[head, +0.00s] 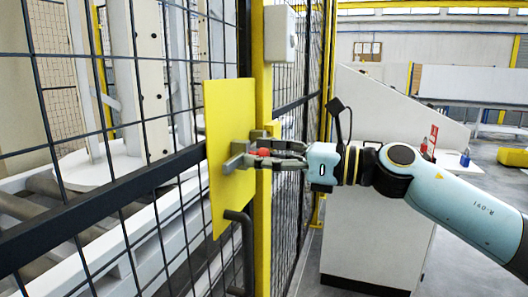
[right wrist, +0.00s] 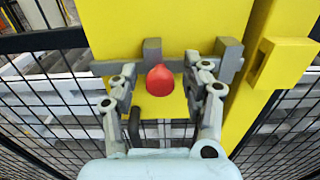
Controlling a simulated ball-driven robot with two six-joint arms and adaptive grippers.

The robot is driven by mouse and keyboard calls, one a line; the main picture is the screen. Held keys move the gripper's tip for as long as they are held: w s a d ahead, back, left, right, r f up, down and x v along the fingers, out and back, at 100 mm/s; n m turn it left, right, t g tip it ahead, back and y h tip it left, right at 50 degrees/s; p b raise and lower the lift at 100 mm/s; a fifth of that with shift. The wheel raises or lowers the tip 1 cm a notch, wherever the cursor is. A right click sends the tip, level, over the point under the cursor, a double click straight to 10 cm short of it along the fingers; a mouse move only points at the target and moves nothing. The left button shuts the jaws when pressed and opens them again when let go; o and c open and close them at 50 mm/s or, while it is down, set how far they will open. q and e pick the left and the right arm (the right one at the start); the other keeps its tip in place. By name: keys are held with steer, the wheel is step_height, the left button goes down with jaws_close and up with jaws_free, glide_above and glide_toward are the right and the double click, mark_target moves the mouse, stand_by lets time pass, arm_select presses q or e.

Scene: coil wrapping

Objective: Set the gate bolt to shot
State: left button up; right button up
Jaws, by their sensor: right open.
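The gate bolt is a grey horizontal bar (right wrist: 108,67) in grey guides on a yellow plate (head: 222,190) on the mesh gate. Its red knob (right wrist: 160,82) sticks out toward the camera. A yellow keeper (right wrist: 284,63) sits on the yellow post to the right. In the right wrist view the bar shows no part crossing the gap into the keeper. My right gripper (head: 257,152) is at the plate, open, with one finger on each side of the knob. Contact with the knob cannot be told. My left gripper is not in view.
A black gate handle (head: 243,240) is below the bolt. The yellow post (head: 262,80) carries a white box (head: 280,33) above. Black mesh fencing surrounds the gate. A white cabinet (head: 375,190) stands behind my right arm.

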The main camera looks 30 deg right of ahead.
steer(key=shift+c, duration=0.2)
jaws_close()
stand_by(0.3)
